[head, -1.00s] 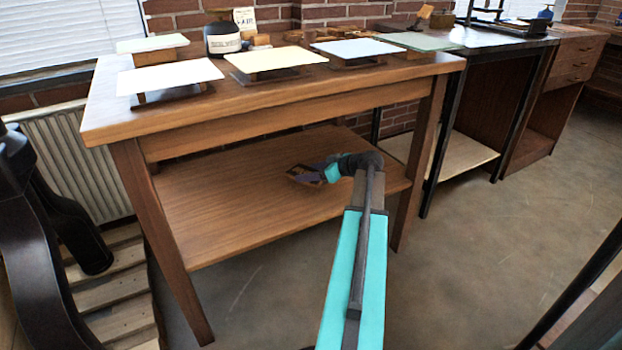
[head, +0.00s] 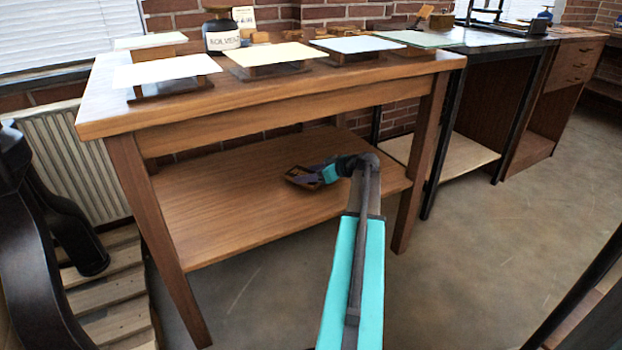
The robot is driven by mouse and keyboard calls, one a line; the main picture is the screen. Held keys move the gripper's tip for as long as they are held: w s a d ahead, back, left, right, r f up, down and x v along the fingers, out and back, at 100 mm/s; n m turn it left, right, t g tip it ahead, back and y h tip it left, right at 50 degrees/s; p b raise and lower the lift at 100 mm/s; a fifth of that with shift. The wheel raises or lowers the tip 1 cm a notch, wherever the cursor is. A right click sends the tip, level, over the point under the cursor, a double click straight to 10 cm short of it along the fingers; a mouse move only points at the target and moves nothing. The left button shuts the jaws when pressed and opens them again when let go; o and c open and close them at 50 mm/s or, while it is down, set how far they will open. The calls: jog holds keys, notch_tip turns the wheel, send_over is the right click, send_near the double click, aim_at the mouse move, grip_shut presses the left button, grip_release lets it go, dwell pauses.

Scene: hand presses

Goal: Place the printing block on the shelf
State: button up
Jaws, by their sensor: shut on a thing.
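The shelf (head: 225,205) is the wide wooden lower board of the table, below its top. My gripper (head: 308,174) reaches in over the right half of the shelf from the front. It is shut on the printing block (head: 298,179), a small brown wooden piece partly hidden by the dark fingers. The block is at or just above the shelf board; I cannot tell whether it touches. The rest of the shelf is bare.
The tabletop (head: 225,101) above carries several plates on small stands, a dark bottle (head: 221,37) and wooden blocks. Table legs (head: 420,165) stand at the corners. A dark press (head: 40,210) stands at the left. Open floor (head: 480,240) lies to the right.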

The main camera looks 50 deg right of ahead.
jog(key=shift+f, duration=0.6)
jog(key=shift+f+b, duration=0.1)
jog(key=shift+b, duration=0.2)
jog(key=o, duration=1.6)
jog(key=shift+s+r+p, duration=0.4)
jog(key=shift+s, duration=0.05)
jog(key=p+v, duration=0.3)
jog(key=v, duration=0.8)
jog(key=shift+d+p, duration=0.1)
jog(key=shift+p, duration=0.25)
